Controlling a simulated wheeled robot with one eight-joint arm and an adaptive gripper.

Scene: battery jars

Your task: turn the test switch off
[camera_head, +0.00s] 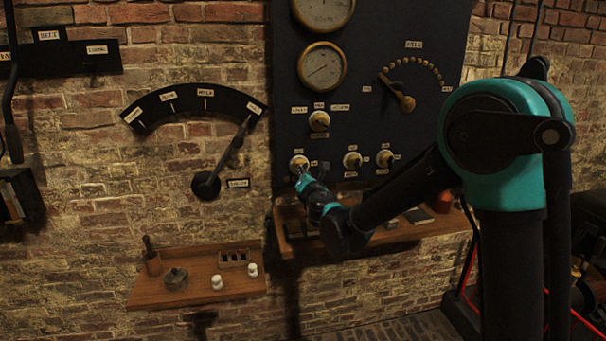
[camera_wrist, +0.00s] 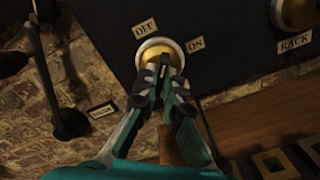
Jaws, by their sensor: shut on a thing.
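The test switch (camera_head: 299,161) is a round brass and cream knob at the lower left of the dark panel. In the wrist view the switch (camera_wrist: 157,46) shows as a brass disc with an OFF plate (camera_wrist: 145,28) at its upper left and an ON plate (camera_wrist: 195,45) at its right. My gripper (camera_head: 304,179) reaches it from below right. In the wrist view my gripper (camera_wrist: 163,78) is shut on the switch's small handle. The fingers hide most of the handle, so I cannot tell which plate it points to.
Two similar switches (camera_head: 352,160) (camera_head: 385,158) sit to the right, and another (camera_head: 319,121) above. A wooden shelf (camera_head: 400,232) runs below the panel. A wooden board (camera_head: 190,291) with knobs is lower left.

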